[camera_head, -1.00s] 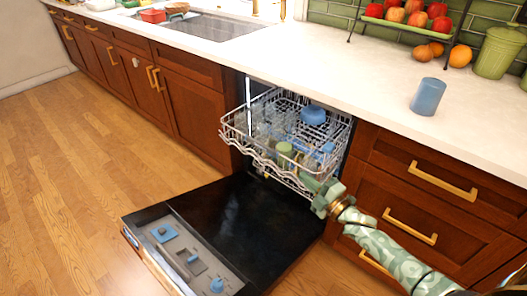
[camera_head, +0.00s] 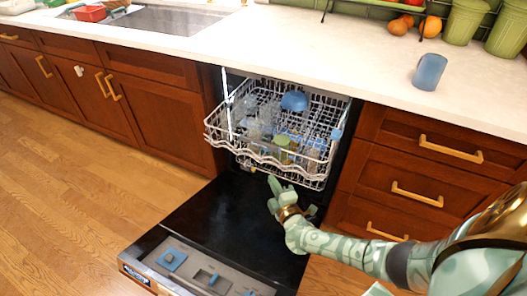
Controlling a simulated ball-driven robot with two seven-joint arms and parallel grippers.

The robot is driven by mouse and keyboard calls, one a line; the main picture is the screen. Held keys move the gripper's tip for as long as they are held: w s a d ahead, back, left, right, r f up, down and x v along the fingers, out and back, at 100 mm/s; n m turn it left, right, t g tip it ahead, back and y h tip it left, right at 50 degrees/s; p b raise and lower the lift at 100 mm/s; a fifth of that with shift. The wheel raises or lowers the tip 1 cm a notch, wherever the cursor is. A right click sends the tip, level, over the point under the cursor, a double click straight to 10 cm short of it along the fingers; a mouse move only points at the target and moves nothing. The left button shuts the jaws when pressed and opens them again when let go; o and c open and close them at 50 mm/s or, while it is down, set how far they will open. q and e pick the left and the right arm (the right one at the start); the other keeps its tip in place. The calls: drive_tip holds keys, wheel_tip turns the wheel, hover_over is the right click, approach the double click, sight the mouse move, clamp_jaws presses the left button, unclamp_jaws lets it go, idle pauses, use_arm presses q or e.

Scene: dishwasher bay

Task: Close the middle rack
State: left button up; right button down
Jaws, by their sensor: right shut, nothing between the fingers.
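The middle rack (camera_head: 222,136) is a white wire basket sticking out of the dishwasher opening under the counter. It holds several glasses, a blue bowl (camera_head: 294,101) at the back and a yellow-green cup (camera_head: 282,141) near the front. My right gripper (camera_head: 272,187) is shut and empty. In the picture it is just below the rack's front right part, over the open door (camera_head: 215,215); I cannot tell whether it touches the rack. My left gripper is not in view.
The black dishwasher door lies open and low in front of the rack. Wooden drawers (camera_head: 425,166) with gold handles stand to the right, cabinets (camera_head: 155,110) to the left. A blue cup (camera_head: 429,72) stands on the counter. The floor at left is clear.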

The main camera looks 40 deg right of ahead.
drive_tip(key=shift+n, duration=0.6)
drive_tip(key=w+d+b, duration=0.2)
drive_tip(key=w, duration=0.1)
drive_tip(key=w+d+b, duration=0.2)
drive_tip(key=w+b, duration=0.1)
drive_tip(key=w, duration=0.1)
drive_tip(key=w+d+b, duration=0.2)
drive_tip(key=w, duration=0.2)
drive_tip(key=shift+f+b, duration=0.2)
drive_tip(key=shift+b, duration=0.15)
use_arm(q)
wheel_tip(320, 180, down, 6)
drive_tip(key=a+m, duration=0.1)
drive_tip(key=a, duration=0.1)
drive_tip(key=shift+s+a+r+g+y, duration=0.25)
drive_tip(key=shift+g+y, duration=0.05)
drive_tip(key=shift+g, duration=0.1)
use_arm(e)
drive_tip(key=shift+w+d+r, duration=0.25)
